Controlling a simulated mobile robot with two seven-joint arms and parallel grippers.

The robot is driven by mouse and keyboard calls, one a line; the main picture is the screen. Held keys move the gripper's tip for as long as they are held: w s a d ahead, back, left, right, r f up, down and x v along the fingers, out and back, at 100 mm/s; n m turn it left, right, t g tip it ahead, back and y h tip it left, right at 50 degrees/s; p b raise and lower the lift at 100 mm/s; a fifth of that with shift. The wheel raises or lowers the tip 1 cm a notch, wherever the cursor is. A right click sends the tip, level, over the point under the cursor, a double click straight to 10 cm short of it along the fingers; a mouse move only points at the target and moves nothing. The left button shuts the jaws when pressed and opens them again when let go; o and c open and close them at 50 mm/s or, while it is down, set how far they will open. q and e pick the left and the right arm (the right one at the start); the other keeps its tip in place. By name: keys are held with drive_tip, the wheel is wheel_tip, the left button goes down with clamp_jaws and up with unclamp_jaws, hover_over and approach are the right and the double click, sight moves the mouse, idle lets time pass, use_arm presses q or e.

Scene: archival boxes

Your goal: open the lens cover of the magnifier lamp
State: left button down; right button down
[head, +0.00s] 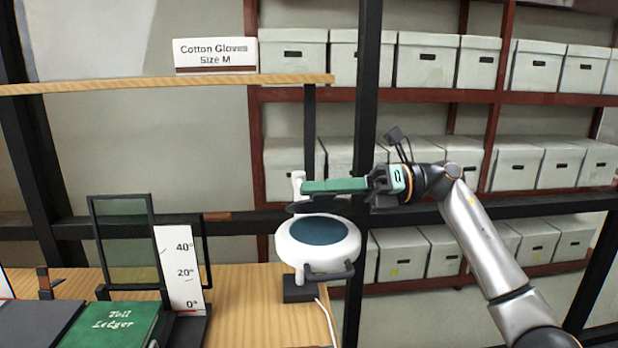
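The magnifier lamp (284,248) has a round white head with a dark blue lens face (320,231). It stands at the right end of the wooden table. A thin dark flap (335,206), which looks like the lens cover, stands tilted up at the far rim of the head; its upper part is partly hidden. My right gripper (374,187) is above and right of the lamp head. My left gripper is out of view.
A green ledger (115,325), a framed dark glass panel (130,245) and a white angle scale (180,270) stand left of the lamp. A wooden shelf with a glove sign (215,55) is above. A black post (367,120) rises behind the lamp.

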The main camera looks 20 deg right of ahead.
drive_tip(key=w+m+p, duration=0.1)
drive_tip(key=p, duration=0.1)
drive_tip(key=w+r+m+p, duration=0.1)
drive_tip(key=m+p, duration=0.1)
drive_tip(key=w+r+m+p, duration=0.1)
drive_tip(key=p, duration=0.1)
drive_tip(key=shift+w+d+r+m, duration=0.2)
drive_tip(key=shift+d+m, duration=0.05)
drive_tip(key=shift+m, duration=0.15)
drive_tip(key=shift+w+m+p, duration=0.35)
drive_tip(key=shift+m, duration=0.05)
drive_tip(key=shift+w+d+m+p, duration=0.15)
drive_tip(key=shift+w+m+p, duration=0.25)
drive_tip(key=shift+w+m, duration=0.3)
drive_tip(key=shift+w+d+f+m, duration=0.1)
drive_tip(key=shift+w+f+m, duration=0.05)
drive_tip(key=shift+w+m, duration=0.5)
drive_tip(key=shift+w+d+f+m, duration=0.1)
drive_tip(key=shift+w+m, duration=0.3)
drive_tip(key=shift+m, duration=0.45)
drive_tip(key=c, duration=1)
unclamp_jaws()
drive_tip(key=shift+c, duration=0.2)
